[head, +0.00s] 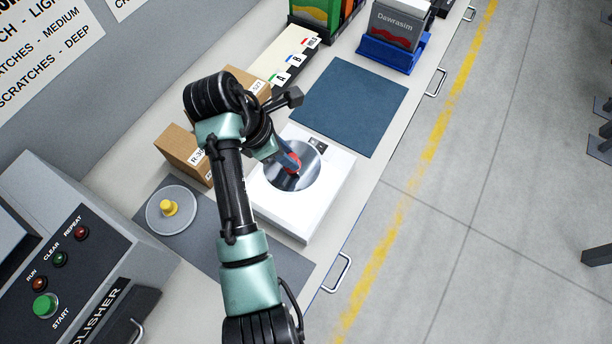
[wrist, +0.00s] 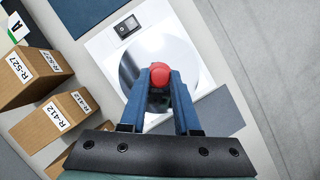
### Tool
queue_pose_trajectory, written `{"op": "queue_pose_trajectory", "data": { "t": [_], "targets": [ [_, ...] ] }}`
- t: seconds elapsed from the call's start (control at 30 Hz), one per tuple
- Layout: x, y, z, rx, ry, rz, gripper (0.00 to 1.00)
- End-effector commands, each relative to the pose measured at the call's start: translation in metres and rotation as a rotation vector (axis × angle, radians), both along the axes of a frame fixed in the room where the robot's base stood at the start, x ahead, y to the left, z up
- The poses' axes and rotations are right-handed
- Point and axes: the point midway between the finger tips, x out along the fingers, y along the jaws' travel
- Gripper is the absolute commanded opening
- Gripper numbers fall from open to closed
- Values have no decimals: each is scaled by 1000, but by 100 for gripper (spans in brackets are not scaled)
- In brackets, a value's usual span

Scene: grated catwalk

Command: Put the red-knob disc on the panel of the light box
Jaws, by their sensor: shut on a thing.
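The red-knob disc is a shiny, mirror-like round plate (head: 312,178) with a red knob (wrist: 159,74). My gripper (head: 292,163) is shut on the red knob, its blue fingers on either side in the wrist view (wrist: 160,85). The light box (head: 318,222) is a white, flat box with a small dark switch (wrist: 127,27) at one corner. The disc is over the middle of the box's top and covers most of its panel. I cannot tell whether the disc touches the panel or hovers just above it.
A grey disc with a yellow knob (head: 168,208) lies on a grey mat (head: 205,245) at left. Cardboard boxes (head: 180,150) stand beside the light box, partly behind my arm. A dark blue mat (head: 352,103) lies clear beyond it. A polisher (head: 75,260) stands at lower left.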

Motion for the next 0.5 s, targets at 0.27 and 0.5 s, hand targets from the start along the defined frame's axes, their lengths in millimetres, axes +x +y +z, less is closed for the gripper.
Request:
{"op": "queue_pose_trajectory", "data": {
  "t": [0.27,0.5],
  "targets": [
    [-1,0,-42,1,2,1,0],
    [-1,1,-73,0,4,2,0]
  ]
}}
